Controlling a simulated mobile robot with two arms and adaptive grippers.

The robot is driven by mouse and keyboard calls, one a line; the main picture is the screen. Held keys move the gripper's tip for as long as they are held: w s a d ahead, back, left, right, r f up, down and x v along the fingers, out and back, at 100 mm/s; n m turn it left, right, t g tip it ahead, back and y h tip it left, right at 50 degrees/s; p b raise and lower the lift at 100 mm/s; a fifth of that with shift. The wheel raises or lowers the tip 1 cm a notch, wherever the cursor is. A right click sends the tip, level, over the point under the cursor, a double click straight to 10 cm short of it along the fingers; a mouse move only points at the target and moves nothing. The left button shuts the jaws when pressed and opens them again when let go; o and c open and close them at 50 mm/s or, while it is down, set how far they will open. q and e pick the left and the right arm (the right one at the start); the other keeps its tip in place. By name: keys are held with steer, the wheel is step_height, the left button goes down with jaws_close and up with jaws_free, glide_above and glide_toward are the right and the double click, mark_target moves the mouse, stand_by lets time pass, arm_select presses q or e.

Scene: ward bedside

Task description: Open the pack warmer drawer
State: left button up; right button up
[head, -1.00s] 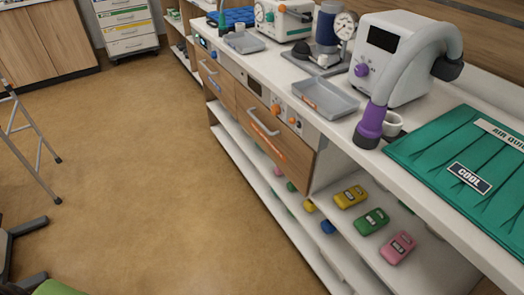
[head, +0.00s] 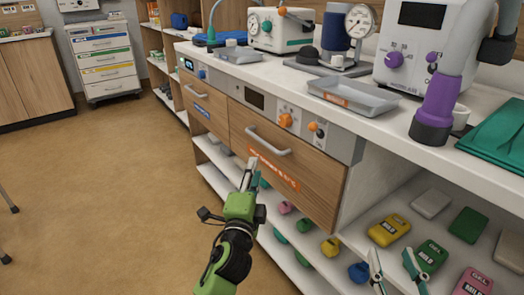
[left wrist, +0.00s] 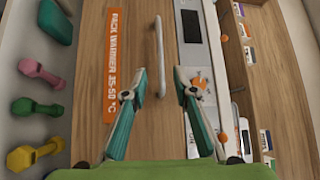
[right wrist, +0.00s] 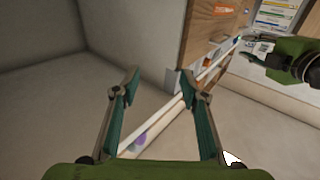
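The pack warmer drawer (head: 318,190) is a wooden front with an orange label; it looks closed. Its grey bar handle (head: 268,143) runs across the upper part. In the left wrist view the label on the drawer (left wrist: 135,35) reads "PACK WARMER 35-50 °C", and the handle (left wrist: 160,58) lies between the finger lines, apparently just ahead of the tips. My left gripper (head: 252,172) is open in front of the drawer; its open fingers also show in the left wrist view (left wrist: 159,76). My right gripper (head: 390,252) is open and empty, low by the shelf.
A control panel with orange knobs (head: 286,120) sits above the drawer. The counter holds a grey tray (head: 350,95) and a device with a purple nozzle (head: 435,105). Open shelves below hold gel packs (head: 389,230) and dumbbells (head: 330,247).

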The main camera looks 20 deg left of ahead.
mark_target(262, 142)
arm_select(q)
steer(key=shift+w+a+r+b, duration=0.3)
steer(key=shift+w+b, duration=0.15)
steer(key=shift+w, duration=1.75)
steer(key=shift+w+a+r+b, duration=0.3)
steer(key=shift+w+b, duration=0.1)
steer(key=shift+w, duration=1.85)
steer(key=shift+w+a+r+b, duration=0.3)
steer(key=shift+w+b, duration=0.15)
steer(key=shift+w, duration=1.75)
arm_select(e)
steer(key=s+r+t+y, duration=0.1)
steer(key=s+r+t, duration=0.1)
steer(key=r, duration=0.4)
steer(key=s+r+t+y, duration=0.1)
steer(key=s+r+t, duration=0.1)
steer(key=r+t, duration=0.3)
steer(key=shift+s+a+r, duration=0.2)
steer(key=shift+s+r, duration=0.2)
steer(key=shift+r, duration=0.5)
arm_select(q)
jaws_close()
